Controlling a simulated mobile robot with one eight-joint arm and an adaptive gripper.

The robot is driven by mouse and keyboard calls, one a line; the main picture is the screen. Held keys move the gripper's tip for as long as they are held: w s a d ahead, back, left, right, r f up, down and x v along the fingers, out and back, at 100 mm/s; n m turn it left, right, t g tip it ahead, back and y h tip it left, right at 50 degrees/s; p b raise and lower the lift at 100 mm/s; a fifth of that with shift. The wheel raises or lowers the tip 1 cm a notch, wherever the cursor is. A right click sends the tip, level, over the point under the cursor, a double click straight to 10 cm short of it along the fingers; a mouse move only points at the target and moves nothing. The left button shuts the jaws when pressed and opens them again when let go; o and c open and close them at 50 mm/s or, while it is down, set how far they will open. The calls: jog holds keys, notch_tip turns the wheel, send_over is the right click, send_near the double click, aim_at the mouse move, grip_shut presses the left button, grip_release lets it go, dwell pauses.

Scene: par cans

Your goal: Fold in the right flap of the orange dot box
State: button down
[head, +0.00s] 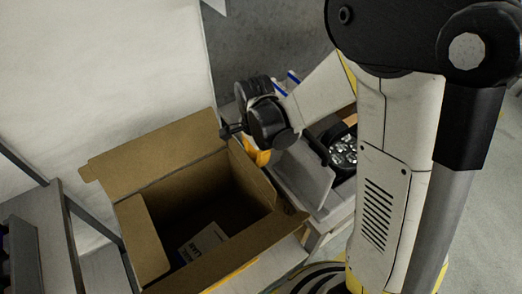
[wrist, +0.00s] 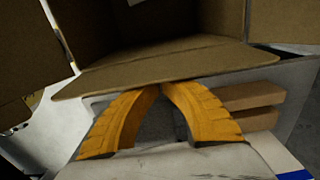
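The open cardboard box (head: 222,208) stands at lower left in the head view; no orange dot shows. Its right flap (head: 254,178) slopes outward from the right rim. In the wrist view this flap (wrist: 165,62) stretches across the middle, just beyond my fingertips. My gripper (head: 260,158) is beside the flap's outer side, partly hidden by my wrist. In the wrist view my gripper's yellow fingers (wrist: 161,86) curve together at the tips, at the flap's near edge, with nothing seen between them. I cannot tell whether they touch the flap.
The back flap (head: 150,150) stands open, the left flap (head: 145,240) angles inward over the box, and the front flap (head: 248,256) spreads outward. A printed white item (head: 203,242) lies inside. A par can (head: 343,150) sits right of the box. Grey shelving (head: 42,225) stands at left.

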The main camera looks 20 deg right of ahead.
jog(key=shift+s+a, duration=0.2)
jog(key=shift+a, duration=0.55)
jog(key=d+r+p, duration=0.3)
jog(key=r+p, duration=0.5)
jog(key=r, duration=0.4)
jog(key=shift+w, duration=0.45)
jog(key=s+d+r+n+t+b, duration=0.1)
jog(key=s+d+n+t+b, duration=0.1)
jog(key=s+n+b, duration=0.3)
jog(key=s+d+r+n+t+b, duration=0.2)
jog(key=s+n+t+b, duration=0.3)
jog(key=n, duration=0.4)
jog(key=shift+s+d+b, duration=0.35)
jog(key=shift+s+d, duration=0.15)
jog(key=shift+d, duration=0.1)
